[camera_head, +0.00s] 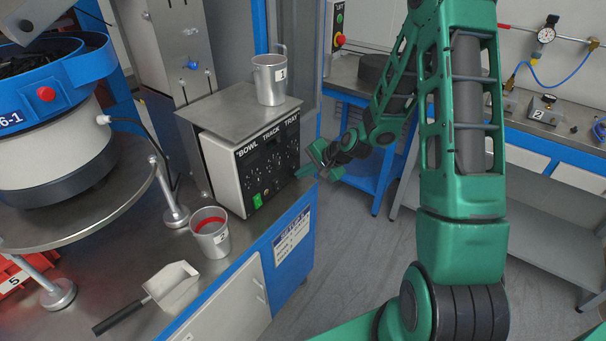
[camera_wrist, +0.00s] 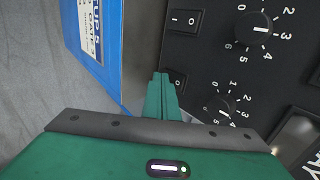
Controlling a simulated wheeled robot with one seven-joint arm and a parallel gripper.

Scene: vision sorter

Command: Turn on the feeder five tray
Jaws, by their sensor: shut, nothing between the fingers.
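A control box with a dark front panel (camera_head: 268,165) marked BOWL, TRACK and TRAY stands on the metal bench. In the wrist view its panel (camera_wrist: 210,55) is seen turned sideways, with a numbered knob (camera_wrist: 253,30), a second knob (camera_wrist: 222,106) and two black rocker switches, an upper one (camera_wrist: 186,20) and a lower one (camera_wrist: 178,82). My gripper (camera_head: 306,171) is at the panel's right edge, on the TRAY side. In the wrist view its green fingers (camera_wrist: 160,80) are shut and empty, with the tips beside the lower rocker switch. I cannot tell whether they touch it.
A metal cup marked 1 (camera_head: 269,82) stands on the box's top plate. A cup marked 2 (camera_head: 211,236) and a scoop (camera_head: 172,284) are on the bench. A blue-rimmed bowl feeder (camera_head: 55,90) is at left. The floor (camera_head: 345,270) right of the bench is clear.

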